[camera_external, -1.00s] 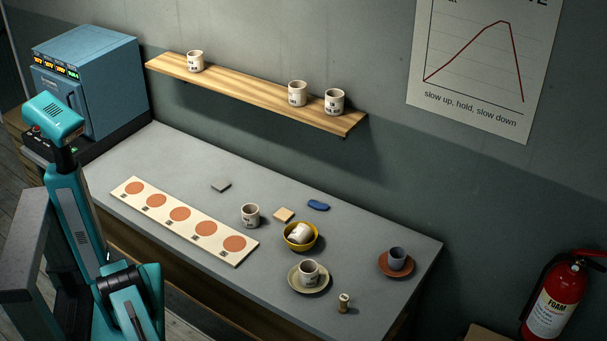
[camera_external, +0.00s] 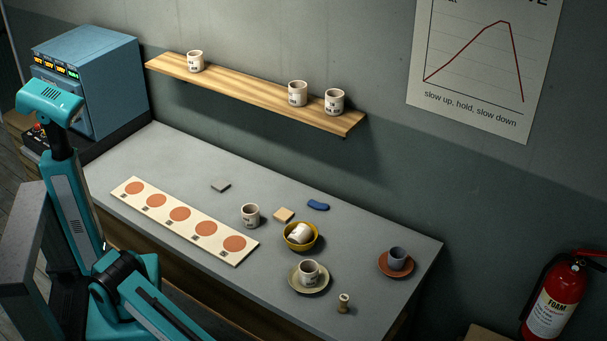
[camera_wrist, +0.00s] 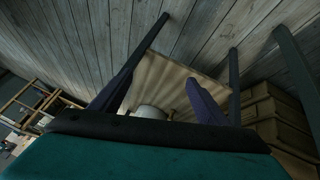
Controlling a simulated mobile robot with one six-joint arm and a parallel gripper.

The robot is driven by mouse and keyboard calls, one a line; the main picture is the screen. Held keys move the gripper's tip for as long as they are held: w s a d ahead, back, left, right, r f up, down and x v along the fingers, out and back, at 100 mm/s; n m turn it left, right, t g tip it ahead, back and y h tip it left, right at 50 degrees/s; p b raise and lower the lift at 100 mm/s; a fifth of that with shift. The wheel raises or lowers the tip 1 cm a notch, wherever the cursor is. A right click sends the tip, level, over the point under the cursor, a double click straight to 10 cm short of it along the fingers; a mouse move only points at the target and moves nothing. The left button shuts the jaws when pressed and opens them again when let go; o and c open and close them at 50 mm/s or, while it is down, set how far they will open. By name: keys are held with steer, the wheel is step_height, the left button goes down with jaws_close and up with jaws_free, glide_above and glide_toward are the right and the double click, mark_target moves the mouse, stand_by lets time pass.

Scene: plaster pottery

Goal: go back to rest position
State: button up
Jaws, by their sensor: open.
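My gripper (camera_wrist: 159,82) shows in the wrist view with its two dark fingers apart and nothing between them. Beyond the fingers is a light wooden board or tabletop (camera_wrist: 170,75) on dark legs, with a pale rounded object (camera_wrist: 150,112) partly hidden by the gripper. In the external view my teal arm is at the left and runs out of the bottom edge, so the gripper is hidden there. The arm is apart from the cups on the bench.
A blue kiln (camera_external: 85,80) stands behind the arm. Boxes (camera_wrist: 280,115) stand at the right in the wrist view.

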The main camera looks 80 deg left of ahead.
steer(key=s+a+f+n+g+y+p, duration=0.2)
steer(key=a+f, duration=0.1)
steer(key=a, duration=1.1)
steer(key=s+a+f+n+g+y+p, duration=0.1)
steer(key=s+a+f+y, duration=0.15)
steer(key=a, duration=1.05)
steer(key=s+a+r+n+g+p, duration=0.1)
steer(key=s+a+g+p, duration=0.1)
steer(key=s+a, duration=0.7)
steer(key=s+a+r+n+g+y+p, duration=0.1)
steer(key=s+a+g, duration=0.3)
steer(key=s+a, duration=0.5)
steer(key=shift+a+r+n+p, duration=0.3)
steer(key=shift+a+n, duration=0.5)
steer(key=shift+a, duration=0.45)
